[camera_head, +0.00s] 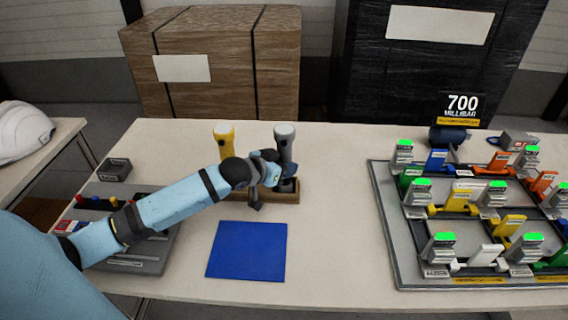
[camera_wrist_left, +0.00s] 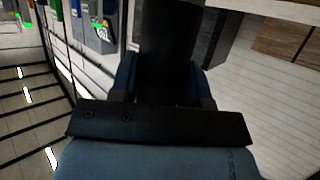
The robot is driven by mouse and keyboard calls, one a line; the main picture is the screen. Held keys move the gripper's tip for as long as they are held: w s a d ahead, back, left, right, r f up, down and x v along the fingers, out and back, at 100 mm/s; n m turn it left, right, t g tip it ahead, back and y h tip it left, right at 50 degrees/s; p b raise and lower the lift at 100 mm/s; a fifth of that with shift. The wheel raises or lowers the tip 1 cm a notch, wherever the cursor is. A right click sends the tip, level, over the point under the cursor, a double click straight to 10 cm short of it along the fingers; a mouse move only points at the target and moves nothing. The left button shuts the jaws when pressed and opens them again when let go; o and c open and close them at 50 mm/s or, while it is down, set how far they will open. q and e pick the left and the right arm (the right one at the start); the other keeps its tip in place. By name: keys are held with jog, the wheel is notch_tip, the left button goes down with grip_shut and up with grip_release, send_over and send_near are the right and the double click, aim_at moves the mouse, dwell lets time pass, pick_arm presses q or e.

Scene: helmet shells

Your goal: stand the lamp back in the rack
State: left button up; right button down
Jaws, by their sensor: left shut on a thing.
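A dark grey lamp with a pale top (camera_head: 285,142) stands upright at the wooden rack (camera_head: 286,198). My left gripper (camera_head: 276,174) is shut on its body. In the left wrist view the lamp is a dark cylinder (camera_wrist_left: 170,40) between the two fingers. The lamp's lower end is partly hidden by my gripper, so I cannot tell whether it sits in the rack or just above it. A yellow lamp (camera_head: 226,142) stands upright at the left part of the rack, its lower part hidden behind my arm. My right gripper is not in view.
A blue mat (camera_head: 247,251) lies empty in front of the rack. A grey board with several coloured parts (camera_head: 384,215) fills the right side of the table. A small dark box (camera_head: 115,169) and a grey panel (camera_head: 150,257) are at left.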

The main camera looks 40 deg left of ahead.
pick_arm(q)
jog(key=shift+f, duration=0.2)
jog(key=o, duration=1.1)
jog(key=shift+o, duration=0.2)
jog(key=p+v, duration=0.1)
jog(key=v, duration=1.2)
jog(key=shift+s, duration=0.4)
jog(key=shift+r, duration=0.1)
jog(key=shift+s, duration=0.1)
